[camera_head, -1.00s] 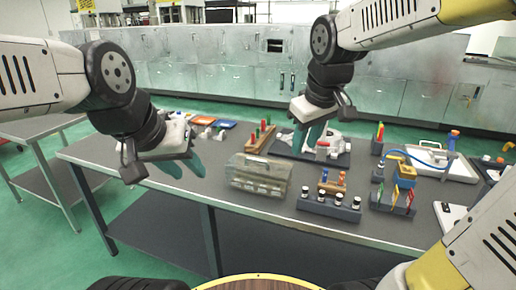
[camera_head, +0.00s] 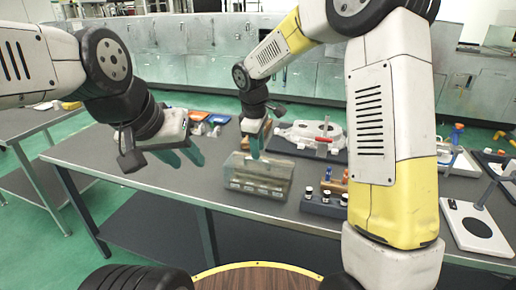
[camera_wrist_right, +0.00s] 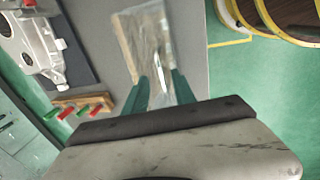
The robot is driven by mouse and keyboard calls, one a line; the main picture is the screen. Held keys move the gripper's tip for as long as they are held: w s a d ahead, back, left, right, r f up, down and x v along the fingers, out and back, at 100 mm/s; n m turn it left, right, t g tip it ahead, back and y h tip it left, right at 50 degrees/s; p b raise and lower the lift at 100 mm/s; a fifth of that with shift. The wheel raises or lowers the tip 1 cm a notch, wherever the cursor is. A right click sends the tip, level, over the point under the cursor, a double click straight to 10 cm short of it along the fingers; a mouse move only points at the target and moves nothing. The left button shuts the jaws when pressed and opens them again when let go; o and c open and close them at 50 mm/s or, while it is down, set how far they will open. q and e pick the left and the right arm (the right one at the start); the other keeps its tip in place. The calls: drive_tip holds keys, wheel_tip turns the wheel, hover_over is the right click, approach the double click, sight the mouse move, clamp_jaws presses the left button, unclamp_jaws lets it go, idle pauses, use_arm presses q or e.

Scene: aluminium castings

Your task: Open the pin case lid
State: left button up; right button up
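The pin case (camera_head: 257,186) is a grey, see-through box near the front edge of the table. Its clear lid looks shut, though the view is too small to be sure. My right gripper (camera_head: 256,146) is above the back of the case, fingers pointing down. My left gripper (camera_head: 184,156) hangs empty to the left of the case, fingers apart.
A grey casting (camera_head: 308,133) lies on a dark plate behind the case. A rack of black-and-white bottles (camera_head: 325,203) stands to its right. Orange and blue bins (camera_head: 199,116) sit at the back left. The table left of the case is clear. My right arm hides part of the right side.

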sight(259, 171)
drive_tip(key=shift+w+d+f, duration=0.1)
drive_tip(key=shift+w+f, duration=0.05)
drive_tip(key=shift+f, duration=0.55)
drive_tip(key=shift+w+f, duration=0.1)
drive_tip(key=shift+f, duration=0.6)
clamp_jaws()
idle(0.4)
